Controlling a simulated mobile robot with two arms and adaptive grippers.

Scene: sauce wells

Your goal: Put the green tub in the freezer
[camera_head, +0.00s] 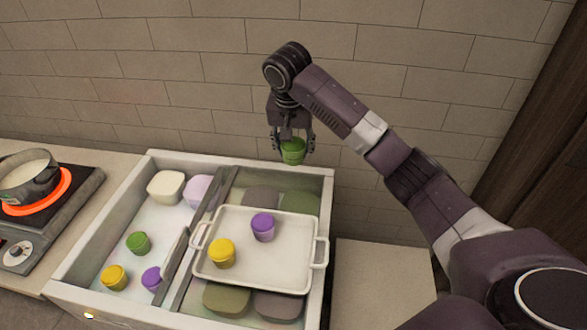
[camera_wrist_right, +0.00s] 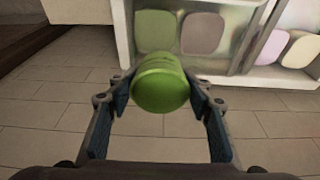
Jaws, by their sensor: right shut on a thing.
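My right gripper (camera_head: 292,140) is shut on a green tub (camera_head: 293,152) and holds it in the air by the freezer's back edge, near its right back corner. In the right wrist view the tub (camera_wrist_right: 160,84) sits between the fingertips, with tiled surface behind it. The white chest freezer (camera_head: 325,180) has an uncovered left part; its right part looks greenish, as if under glass. Another green tub (camera_head: 138,243) stands inside the left part. My left gripper is not in view.
A white tray (camera_head: 260,279) with a yellow tub (camera_head: 221,253) and a purple tub (camera_head: 263,226) lies over the freezer's right part. Inside the left part are yellow (camera_head: 115,278) and purple (camera_head: 152,279) tubs and pale blocks (camera_head: 166,188). A pot (camera_head: 32,176) stands on a glowing burner at left.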

